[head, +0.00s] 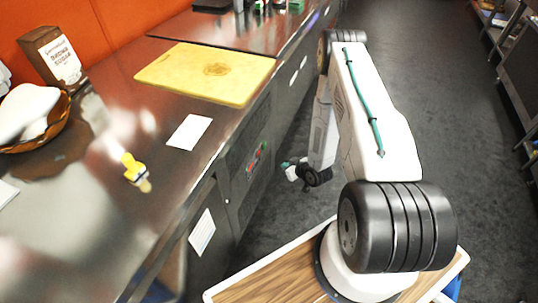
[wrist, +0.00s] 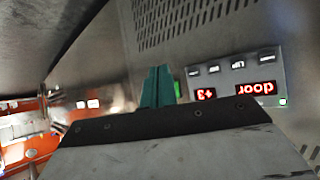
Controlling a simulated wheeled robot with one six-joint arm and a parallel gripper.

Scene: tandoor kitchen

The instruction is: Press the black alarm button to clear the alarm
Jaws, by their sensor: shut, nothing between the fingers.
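A control panel (wrist: 225,92) with red lit displays is on the metal cabinet front; one display reads "door" upside down in the wrist view. Several small pale-faced buttons (wrist: 238,65) line its edge, and a green light (wrist: 283,101) is at its right. I cannot pick out a black alarm button. In the head view the panel (head: 257,160) is small, with red and green spots.
The counter above holds a yellow cutting board (head: 180,70), a white card (head: 189,132), a yellow-handled tool (head: 133,170), a basket (head: 62,110) and a brown sugar box (head: 55,58). Another label (head: 202,232) is on the cabinet front. The dark aisle floor (head: 440,90) is clear.

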